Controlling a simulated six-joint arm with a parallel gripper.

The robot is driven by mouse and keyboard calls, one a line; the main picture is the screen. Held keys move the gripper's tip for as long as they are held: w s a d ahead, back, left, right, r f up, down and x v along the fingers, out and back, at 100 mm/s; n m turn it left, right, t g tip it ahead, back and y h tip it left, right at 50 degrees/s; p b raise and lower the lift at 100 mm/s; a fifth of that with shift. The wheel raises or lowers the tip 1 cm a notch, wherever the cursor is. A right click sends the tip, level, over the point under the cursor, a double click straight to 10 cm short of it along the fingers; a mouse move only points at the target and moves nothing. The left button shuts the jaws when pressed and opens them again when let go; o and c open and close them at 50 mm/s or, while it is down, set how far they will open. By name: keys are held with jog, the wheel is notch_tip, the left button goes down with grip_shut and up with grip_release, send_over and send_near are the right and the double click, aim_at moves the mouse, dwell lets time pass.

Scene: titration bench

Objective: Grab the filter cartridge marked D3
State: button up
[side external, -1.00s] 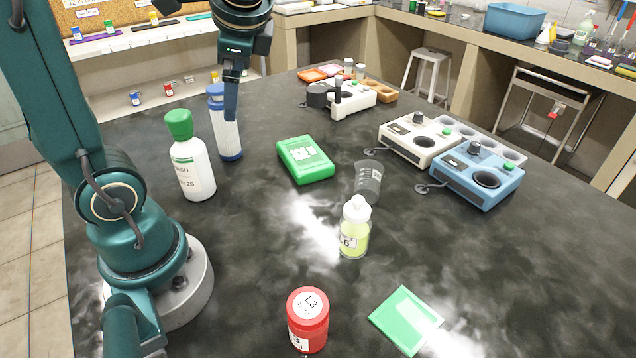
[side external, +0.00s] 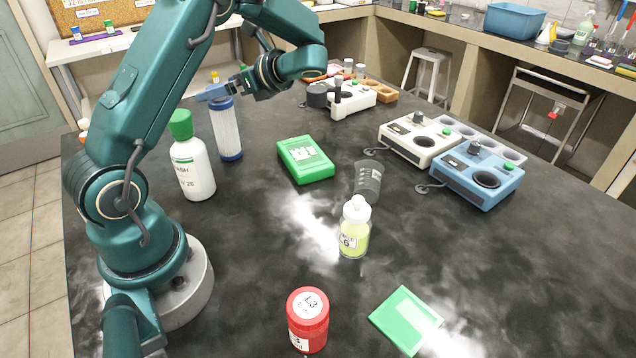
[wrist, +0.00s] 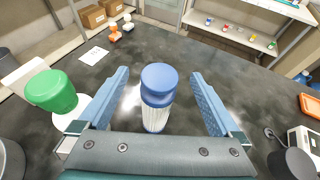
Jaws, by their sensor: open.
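The filter cartridge (side external: 226,130) is a white pleated cylinder with blue end caps, standing upright on the dark bench behind the white bottle. No D3 mark can be read on it. In the wrist view the cartridge (wrist: 157,95) stands between the two blue fingers, with a visible gap on each side. My gripper (side external: 213,92) is level with the cartridge's top in the side view, and its fingers partly hide the blue cap. My gripper (wrist: 160,98) is open and holds nothing.
A white wash bottle with a green cap (side external: 192,165) stands close to the cartridge; it shows at left in the wrist view (wrist: 55,92). A green box (side external: 305,160), a grey beaker (side external: 367,181) and a dropper bottle (side external: 354,230) stand farther right.

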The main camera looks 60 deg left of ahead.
aim_at(229, 103)
notch_tip(229, 103, down, 4)
jog(key=shift+r, duration=0.1)
jog(key=shift+x, duration=2.55)
grip_shut()
